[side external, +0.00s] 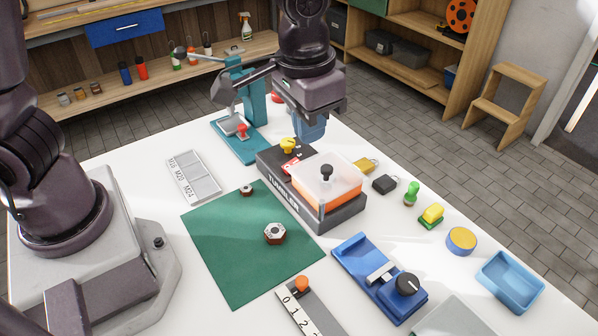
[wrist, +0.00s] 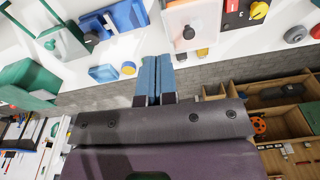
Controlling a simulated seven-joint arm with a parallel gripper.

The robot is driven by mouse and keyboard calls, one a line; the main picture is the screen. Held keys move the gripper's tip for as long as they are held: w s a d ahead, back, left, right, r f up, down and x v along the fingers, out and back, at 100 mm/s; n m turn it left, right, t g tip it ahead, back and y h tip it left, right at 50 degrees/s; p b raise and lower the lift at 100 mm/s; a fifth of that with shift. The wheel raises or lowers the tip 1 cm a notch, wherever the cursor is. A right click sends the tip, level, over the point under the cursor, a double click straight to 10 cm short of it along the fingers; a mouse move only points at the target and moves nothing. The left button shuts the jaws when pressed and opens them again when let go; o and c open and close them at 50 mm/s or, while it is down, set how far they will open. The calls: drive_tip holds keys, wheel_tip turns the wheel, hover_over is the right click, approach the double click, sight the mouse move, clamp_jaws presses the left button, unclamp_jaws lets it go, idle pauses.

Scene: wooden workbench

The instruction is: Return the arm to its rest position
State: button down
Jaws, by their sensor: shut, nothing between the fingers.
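My gripper (side external: 309,130) hangs above the far side of the white workbench (side external: 140,160), behind the tumbler box and to the right of the teal press. Its two blue fingers are pressed together with nothing between them. In the wrist view my gripper (wrist: 158,60) also shows shut and empty, its fingers side by side over the grey floor beyond the bench edge. In the side view its tips stand close behind the tumbler box (side external: 335,218); I cannot tell the exact gap. My arm's middle links are partly out of frame.
The teal press (side external: 247,100) with its grey lever stands beside my gripper. Padlocks (side external: 384,184), a green peg (side external: 411,193) and a blue bin (side external: 510,282) line the right edge. A blue fixture (side external: 380,280) stands in front.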

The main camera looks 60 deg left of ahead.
drive_tip(key=s+a+r+n+t, duration=0.1)
drive_tip(key=s+a+r+t, duration=0.3)
drive_tip(key=s+a+r, duration=0.6)
drive_tip(key=s+a, duration=0.2)
drive_tip(key=s, duration=0.2)
drive_tip(key=shift+r+t, duration=0.2)
drive_tip(key=shift+t, duration=0.1)
idle(0.5)
